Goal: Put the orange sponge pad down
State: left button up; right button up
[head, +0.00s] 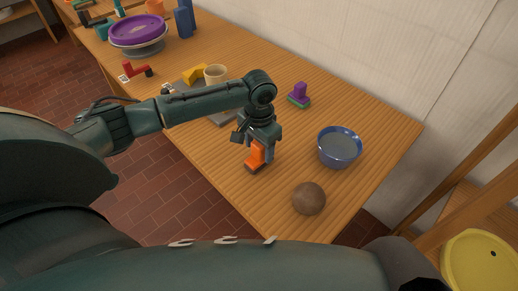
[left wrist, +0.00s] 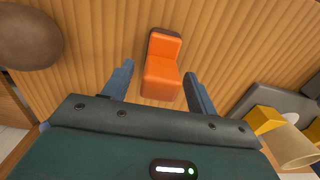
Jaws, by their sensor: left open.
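The orange sponge pad (head: 254,157) is a block with a raised handle-like part and a dark base edge, near the front edge of the wooden table. In the left wrist view the pad (left wrist: 162,75) lies between and slightly beyond the fingertips. My left gripper (head: 259,150) is over the pad, pointing down. In the left wrist view its two blue fingers (left wrist: 158,82) are spread, with gaps on both sides of the pad. The pad appears to rest on the table. My right gripper is not in view.
A brown ball (head: 309,198) and a blue bowl (head: 339,147) of grey content stand to the right. A purple-topped pad (head: 299,95) sits behind. A grey board (head: 222,118), a beige cup (head: 215,74) and a yellow piece (head: 195,74) are further left. Bare table lies between pad and bowl.

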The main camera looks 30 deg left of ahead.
pick_arm(q)
notch_tip(320, 180, up, 11)
jog(key=shift+f+p, duration=0.15)
jog(key=shift+p, duration=0.25)
jog(key=shift+d, duration=0.1)
